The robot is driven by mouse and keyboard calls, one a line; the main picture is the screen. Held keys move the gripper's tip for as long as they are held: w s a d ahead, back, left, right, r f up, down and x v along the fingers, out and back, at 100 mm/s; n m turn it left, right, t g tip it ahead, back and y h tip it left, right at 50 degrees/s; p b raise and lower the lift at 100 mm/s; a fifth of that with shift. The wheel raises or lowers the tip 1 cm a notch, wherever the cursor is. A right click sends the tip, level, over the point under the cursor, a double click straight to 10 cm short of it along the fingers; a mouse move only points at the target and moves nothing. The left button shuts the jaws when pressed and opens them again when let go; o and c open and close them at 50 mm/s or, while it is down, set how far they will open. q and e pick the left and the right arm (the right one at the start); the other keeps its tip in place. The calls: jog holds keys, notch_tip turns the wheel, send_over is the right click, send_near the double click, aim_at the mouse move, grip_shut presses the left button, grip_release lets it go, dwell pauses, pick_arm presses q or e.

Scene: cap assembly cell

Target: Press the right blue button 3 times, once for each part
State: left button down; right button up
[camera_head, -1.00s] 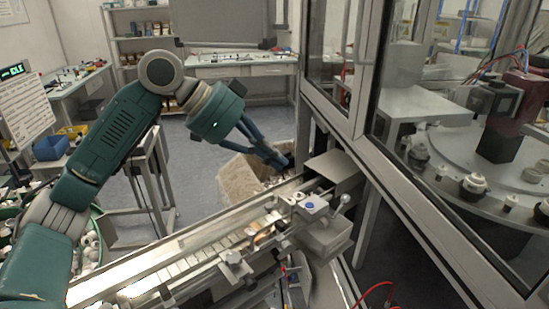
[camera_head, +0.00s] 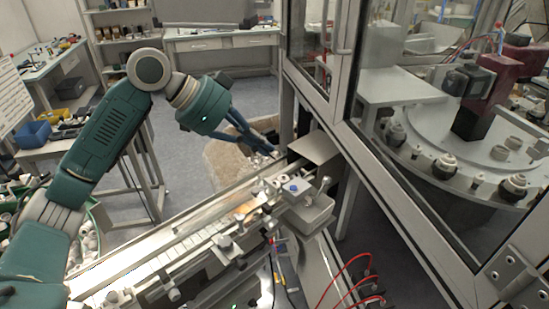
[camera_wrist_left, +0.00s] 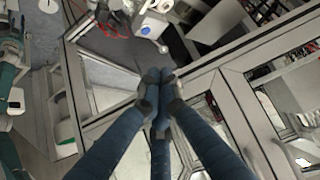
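A blue button (camera_head: 292,188) sits on a small white block at the far end of the conveyor. My right gripper is not in view.
The conveyor (camera_head: 180,245) runs from lower left to the button block. A framed glass enclosure (camera_head: 375,150) with a rotary table (camera_head: 470,150) stands at the right. Red cables (camera_head: 350,275) are at the lower right. A cardboard-like box (camera_head: 222,165) stands behind the conveyor.

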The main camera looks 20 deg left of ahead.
pick_arm(q)
jog(key=p, duration=0.4)
send_over(293, 188)
jog(key=a, duration=0.1)
jog(key=f, duration=0.5)
jog(key=shift+s+a+f, duration=0.1)
jog(key=shift+a+f, duration=0.1)
jog(key=shift+f, duration=0.15)
notch_tip(293, 188, down, 4)
jog(key=shift+r+p, duration=0.2)
jog(key=shift+p, duration=0.4)
jog(key=shift+f, duration=0.55)
